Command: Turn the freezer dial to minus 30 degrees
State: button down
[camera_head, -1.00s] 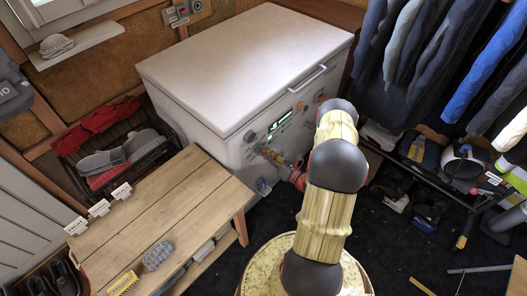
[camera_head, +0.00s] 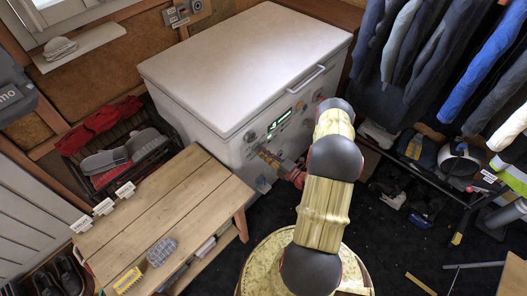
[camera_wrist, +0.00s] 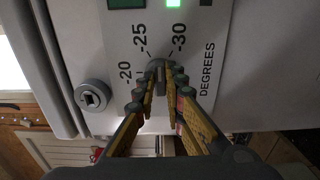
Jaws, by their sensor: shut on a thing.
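The white chest freezer (camera_head: 245,62) stands against the back wall, with its control panel on the front. In the wrist view, the grey dial (camera_wrist: 159,70) sits under the printed marks -20, -25 and -30 on the panel (camera_wrist: 215,25). My gripper (camera_wrist: 166,76) is shut on the dial, one finger on each side; the fingers hide much of it. The visible top of the dial lies between the -25 and -30 marks, but I cannot tell its exact setting. In the head view, my gripper (camera_head: 270,158) is at the freezer front, small and partly unclear.
A round keyed lock (camera_wrist: 92,95) is left of the dial. A lit green light (camera_wrist: 173,3) shows above -30. A wooden bench (camera_head: 165,215) stands left of the freezer front. A rack of hanging clothes (camera_head: 425,65) is at right. Dark floor lies between.

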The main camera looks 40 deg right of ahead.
jog(key=m, duration=0.6)
jog(key=shift+f+p, duration=0.15)
jog(key=shift+p, duration=0.25)
jog(key=shift+m, duration=0.3)
jog(key=c, duration=1.9)
grip_release()
jog(key=shift+o, duration=0.3)
jog(key=shift+s, duration=0.1)
jog(key=s+d, duration=0.1)
jog(key=s, duration=1.1)
jog(key=shift+w, duration=0.1)
